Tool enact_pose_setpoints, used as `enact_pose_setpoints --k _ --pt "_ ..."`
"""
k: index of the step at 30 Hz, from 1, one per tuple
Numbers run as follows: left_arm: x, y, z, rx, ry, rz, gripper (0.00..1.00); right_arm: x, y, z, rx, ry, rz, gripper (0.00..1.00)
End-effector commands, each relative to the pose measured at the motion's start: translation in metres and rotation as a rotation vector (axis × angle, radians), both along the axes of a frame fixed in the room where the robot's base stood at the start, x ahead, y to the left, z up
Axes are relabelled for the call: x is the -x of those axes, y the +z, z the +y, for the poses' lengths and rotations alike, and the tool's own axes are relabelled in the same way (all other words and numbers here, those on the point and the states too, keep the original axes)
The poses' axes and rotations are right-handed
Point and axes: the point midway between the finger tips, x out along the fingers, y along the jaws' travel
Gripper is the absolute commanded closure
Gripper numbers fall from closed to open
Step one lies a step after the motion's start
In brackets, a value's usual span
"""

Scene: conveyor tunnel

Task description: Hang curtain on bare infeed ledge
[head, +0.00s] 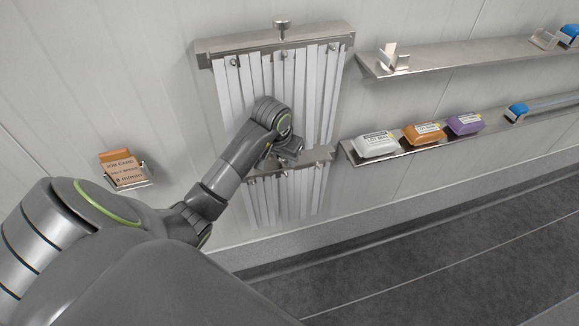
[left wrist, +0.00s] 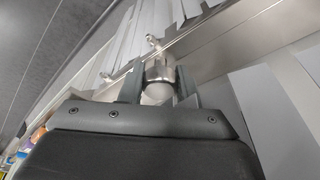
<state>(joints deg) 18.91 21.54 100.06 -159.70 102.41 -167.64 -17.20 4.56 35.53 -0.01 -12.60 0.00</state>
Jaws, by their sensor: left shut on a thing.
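A metal rail (head: 240,44) with a knob on top is on the wall, with long white strips (head: 310,85) hanging from it. A second, lower metal rail (head: 318,155) has shorter-looking white strips (head: 290,195) below it and overlaps the upper strips' lower part. My left gripper (head: 290,152) is at this lower rail. In the left wrist view, my left gripper (left wrist: 157,85) is shut on the curtain's round metal knob (left wrist: 158,71), beside a long metal rail (left wrist: 230,45) with small pegs and white strips. The gripper and forearm hide part of the strips. My right gripper is not in view.
A lower shelf (head: 405,147) at right bears white (head: 376,145), orange (head: 424,133) and purple (head: 465,123) packs and a blue-topped item (head: 517,112). An upper shelf (head: 450,58) has a metal bracket (head: 393,58). A job card (head: 123,170) sits in a wall holder at left.

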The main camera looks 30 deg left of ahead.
Motion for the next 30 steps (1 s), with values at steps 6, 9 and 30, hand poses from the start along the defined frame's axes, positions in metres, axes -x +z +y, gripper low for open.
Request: enact_pose_setpoints --k 6,9,30 --pt "-0.001 0.001 0.0 0.0 0.0 -0.002 1.0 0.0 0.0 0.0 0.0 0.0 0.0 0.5" --pt "-0.001 0.004 0.0 0.0 0.0 -0.003 1.0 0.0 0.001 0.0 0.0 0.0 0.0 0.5" --pt "-0.001 0.03 0.0 -0.001 -0.001 -0.003 1.0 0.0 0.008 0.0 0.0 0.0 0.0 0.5"
